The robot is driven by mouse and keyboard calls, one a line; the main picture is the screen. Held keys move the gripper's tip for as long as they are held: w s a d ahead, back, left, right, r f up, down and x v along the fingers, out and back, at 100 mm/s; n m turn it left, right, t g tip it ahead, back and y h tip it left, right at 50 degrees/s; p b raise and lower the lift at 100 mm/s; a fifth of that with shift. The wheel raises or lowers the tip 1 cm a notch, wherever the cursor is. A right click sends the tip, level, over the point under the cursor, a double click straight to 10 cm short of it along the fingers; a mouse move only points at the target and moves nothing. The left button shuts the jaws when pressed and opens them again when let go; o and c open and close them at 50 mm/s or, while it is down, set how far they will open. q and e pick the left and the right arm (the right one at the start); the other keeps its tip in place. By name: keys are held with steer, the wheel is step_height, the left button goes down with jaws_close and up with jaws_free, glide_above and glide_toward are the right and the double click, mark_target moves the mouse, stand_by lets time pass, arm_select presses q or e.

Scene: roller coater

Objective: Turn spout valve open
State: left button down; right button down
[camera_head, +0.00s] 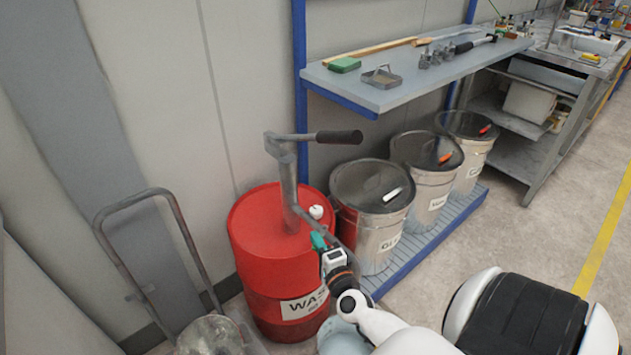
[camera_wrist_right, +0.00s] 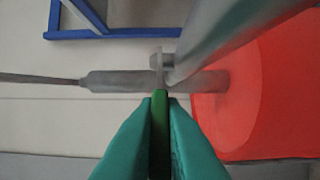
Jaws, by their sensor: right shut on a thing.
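The red drum (camera_head: 268,255), labelled with a partly visible "WAS…", carries a grey hand pump (camera_head: 288,190) with a dark-gripped handle on top. The pump's spout (camera_head: 312,222) slopes down over the drum's right edge; it also shows as a grey pipe in the right wrist view (camera_wrist_right: 120,82). My right gripper (camera_head: 320,241) is at the spout's lower end. In the right wrist view its teal fingers (camera_wrist_right: 160,102) are shut on the green valve lever (camera_wrist_right: 160,135), next to the pipe. The lever is mostly hidden in the head view. My left gripper is out of view.
A pale bucket (camera_head: 338,340) stands below the spout, partly hidden by my right arm. Several lidded metal pails (camera_head: 372,215) stand right of the drum, under a shelf (camera_head: 400,85) with tools. A hand truck (camera_head: 150,195) stands left. Open floor lies right.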

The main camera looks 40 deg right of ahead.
steer(key=shift+f, duration=0.1)
stand_by(0.3)
steer(key=c, duration=1.5)
jaws_free()
steer(key=shift+s, duration=0.1)
steer(key=v, duration=1.2)
steer(key=shift+d, duration=0.1)
steer(key=shift+c, duration=0.6)
